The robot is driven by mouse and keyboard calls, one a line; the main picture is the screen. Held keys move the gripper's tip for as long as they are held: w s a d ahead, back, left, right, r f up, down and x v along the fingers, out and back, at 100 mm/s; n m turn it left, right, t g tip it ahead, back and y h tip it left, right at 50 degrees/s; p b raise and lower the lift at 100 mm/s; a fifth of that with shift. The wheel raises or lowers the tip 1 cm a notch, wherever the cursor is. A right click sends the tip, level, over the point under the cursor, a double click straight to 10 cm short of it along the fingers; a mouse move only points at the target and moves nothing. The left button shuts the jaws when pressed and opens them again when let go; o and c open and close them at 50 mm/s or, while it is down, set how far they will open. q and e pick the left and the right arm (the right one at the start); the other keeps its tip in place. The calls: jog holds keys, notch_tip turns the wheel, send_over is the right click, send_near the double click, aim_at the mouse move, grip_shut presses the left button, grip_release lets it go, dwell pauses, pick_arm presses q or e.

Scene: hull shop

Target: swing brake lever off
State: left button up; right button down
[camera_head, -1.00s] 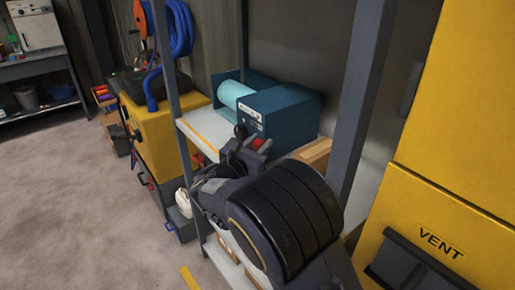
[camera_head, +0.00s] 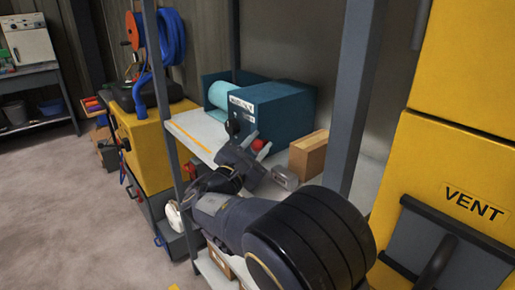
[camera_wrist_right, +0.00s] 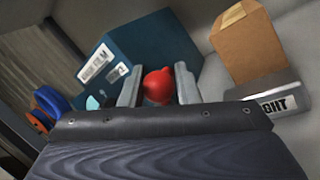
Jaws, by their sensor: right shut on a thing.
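A teal winch-like unit with a light-blue drum (camera_head: 219,95) and a box-shaped housing (camera_head: 280,110) stands on the shelf. A red knob (camera_head: 262,146), apparently the brake lever's end, is at the front of the housing. My right gripper (camera_head: 253,148) reaches in from the lower right and is shut on the red knob. In the right wrist view the knob (camera_wrist_right: 158,86) sits between the two grey fingers, with the housing (camera_wrist_right: 122,62) behind. The lever's shaft is hidden. A black knob (camera_head: 233,127) shows just left of the gripper. My left gripper is not in view.
A cardboard-brown block (camera_head: 308,154) and a grey labelled block (camera_head: 285,179) sit on the shelf right of my gripper. Grey shelf posts (camera_head: 350,95) stand close to my arm. A yellow VENT cabinet (camera_head: 460,150) is at right, a yellow machine (camera_head: 150,145) at left.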

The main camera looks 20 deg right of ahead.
jog(key=shift+a, duration=0.15)
jog(key=c, duration=1.2)
grip_release()
jog(key=shift+o, duration=0.2)
jog(key=v, duration=0.7)
jog(key=shift+s+a, duration=0.25)
jog(key=shift+a, duration=0.1)
